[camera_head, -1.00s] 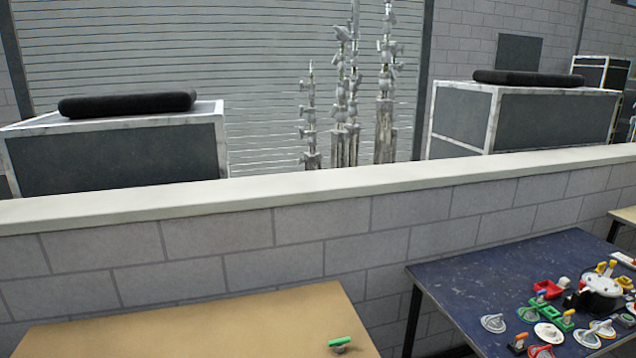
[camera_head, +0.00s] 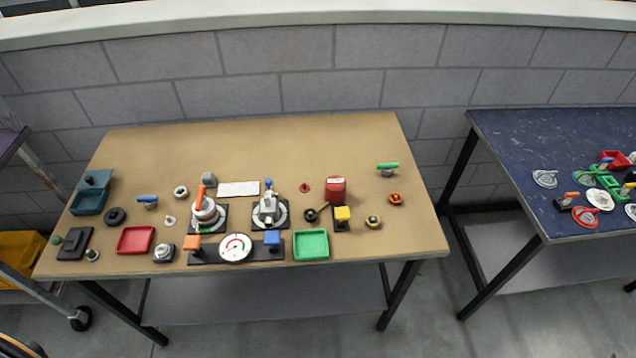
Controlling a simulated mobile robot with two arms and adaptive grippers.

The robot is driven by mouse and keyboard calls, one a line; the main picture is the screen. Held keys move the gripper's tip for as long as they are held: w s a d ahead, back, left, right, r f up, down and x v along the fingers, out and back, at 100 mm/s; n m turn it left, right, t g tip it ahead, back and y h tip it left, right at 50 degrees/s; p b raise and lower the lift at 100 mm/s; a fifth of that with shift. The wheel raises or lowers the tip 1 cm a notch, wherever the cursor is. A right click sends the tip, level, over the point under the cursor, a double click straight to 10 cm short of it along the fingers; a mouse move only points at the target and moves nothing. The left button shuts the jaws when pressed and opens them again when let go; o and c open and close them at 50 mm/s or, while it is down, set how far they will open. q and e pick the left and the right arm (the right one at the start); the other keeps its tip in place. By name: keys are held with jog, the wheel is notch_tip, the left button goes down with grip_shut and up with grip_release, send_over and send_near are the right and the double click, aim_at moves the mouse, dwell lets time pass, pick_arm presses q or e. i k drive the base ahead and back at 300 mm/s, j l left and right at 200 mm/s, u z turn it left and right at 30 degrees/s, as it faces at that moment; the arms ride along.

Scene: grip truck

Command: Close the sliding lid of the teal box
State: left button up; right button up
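The teal box (camera_head: 87,203) sits at the far left end of the tan table. Its teal lid (camera_head: 97,177), with a small dark knob, is at the back part of the box. The front part looks open, showing a dark hollow. Neither of my grippers is in view.
The tan table (camera_head: 300,150) holds a black ring (camera_head: 115,216), a blue-handled valve (camera_head: 147,201), a red tray (camera_head: 135,240), a black plate (camera_head: 75,243), a gauge (camera_head: 235,248) and a green tray (camera_head: 311,245). Its back strip is clear. A blue table (camera_head: 540,150) stands right.

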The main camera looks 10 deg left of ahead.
aim_at(91, 180)
jog(key=u, duration=1.8)
